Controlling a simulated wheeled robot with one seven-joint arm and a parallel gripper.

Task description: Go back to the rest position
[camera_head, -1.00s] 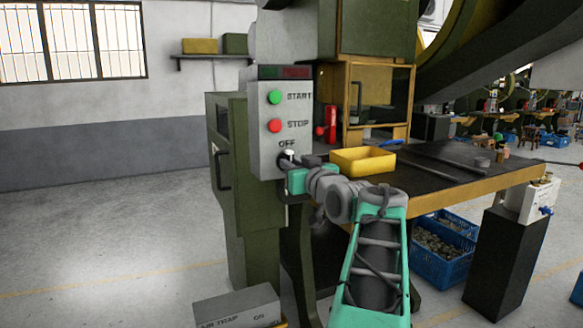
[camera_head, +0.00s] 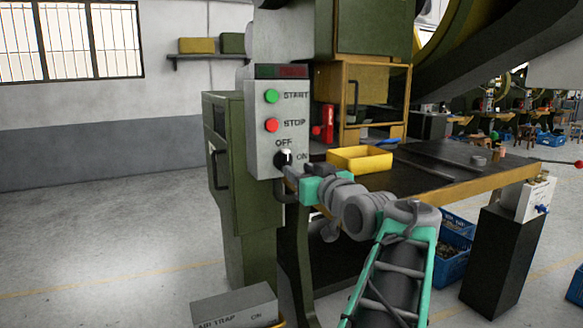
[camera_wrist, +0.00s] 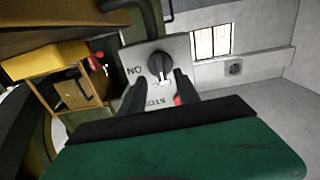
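The control box (camera_head: 265,144) on the green machine carries a green START button (camera_head: 272,96), a red STOP button (camera_head: 271,125) and a black rotary knob (camera_head: 281,159). The knob's white mark points up, toward the OFF label; ON is to its right. In the wrist view, turned upside down, the knob (camera_wrist: 158,66) is ahead of my gripper (camera_wrist: 160,88). The two dark fingers are apart with nothing held between them. In the head view my gripper (camera_head: 293,173) is just below and right of the knob, apparently clear of it.
A yellow bin (camera_head: 360,160) sits on the dark worktable (camera_head: 430,160) right of the box, behind my arm. Blue crates (camera_head: 455,240) stand below the table. A grey AIR TRAP box (camera_head: 235,305) is low in front. The floor at left is open.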

